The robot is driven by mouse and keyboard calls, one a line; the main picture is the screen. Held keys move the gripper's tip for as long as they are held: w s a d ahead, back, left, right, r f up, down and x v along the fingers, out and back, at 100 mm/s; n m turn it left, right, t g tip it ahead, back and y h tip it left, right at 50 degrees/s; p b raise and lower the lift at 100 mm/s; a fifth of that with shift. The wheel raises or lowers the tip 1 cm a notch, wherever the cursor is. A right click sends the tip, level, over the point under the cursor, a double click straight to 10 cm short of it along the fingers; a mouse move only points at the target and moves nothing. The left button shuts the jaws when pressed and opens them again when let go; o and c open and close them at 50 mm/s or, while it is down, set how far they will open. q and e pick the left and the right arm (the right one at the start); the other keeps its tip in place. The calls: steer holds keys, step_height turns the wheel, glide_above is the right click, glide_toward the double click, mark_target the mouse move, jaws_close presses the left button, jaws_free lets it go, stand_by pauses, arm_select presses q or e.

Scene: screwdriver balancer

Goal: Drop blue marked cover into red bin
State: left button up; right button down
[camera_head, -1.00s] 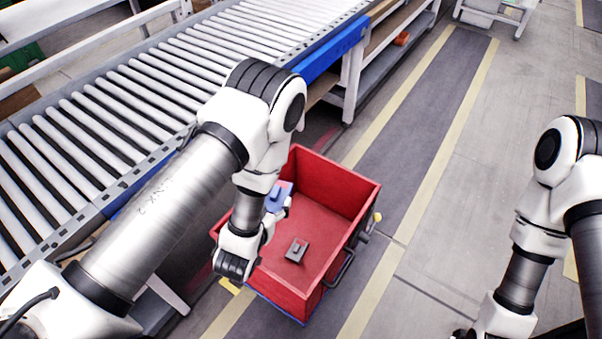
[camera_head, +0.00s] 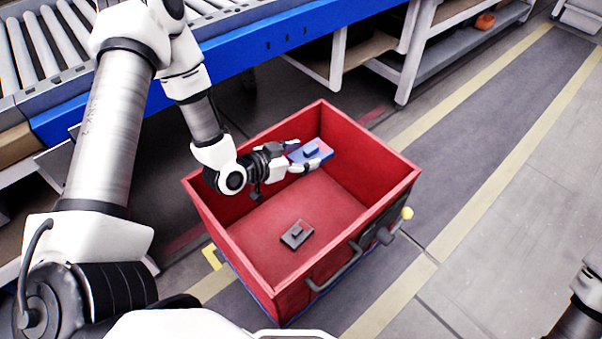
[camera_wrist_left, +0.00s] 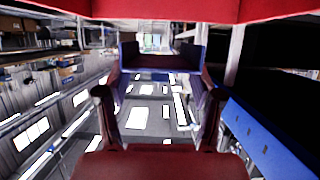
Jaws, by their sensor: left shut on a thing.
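The blue marked cover (camera_head: 324,150), a flat blue piece with a dark raised block on top, is held by my left gripper (camera_head: 306,156). The gripper is shut on it. In the head view both overlap the red bin (camera_head: 212,212) near its far corner; their exact height relative to the rim is hard to tell. In the left wrist view the fingers (camera_wrist_left: 158,105) stand on either side of a dark piece with bluish edges, likely the cover (camera_wrist_left: 160,61). My right gripper is not in view.
A dark grey cover (camera_head: 297,234) lies on the bin floor, with bare floor around it. The bin has a dark handle (camera_head: 335,272) at the front right. A roller conveyor with a blue side rail (camera_head: 255,50) stands behind. Open floor lies to the right.

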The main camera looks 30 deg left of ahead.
arm_select(q)
step_height(320, 180, down, 6)
steer(key=b, duration=0.5)
steer(key=shift+b, duration=0.35)
steer(key=o, duration=1.2)
steer(key=shift+s+a, duration=0.1)
steer(key=shift+s, duration=0.05)
steer(key=v, duration=0.7)
steer(key=shift+s+a, duration=0.1)
steer(key=shift+s, duration=0.05)
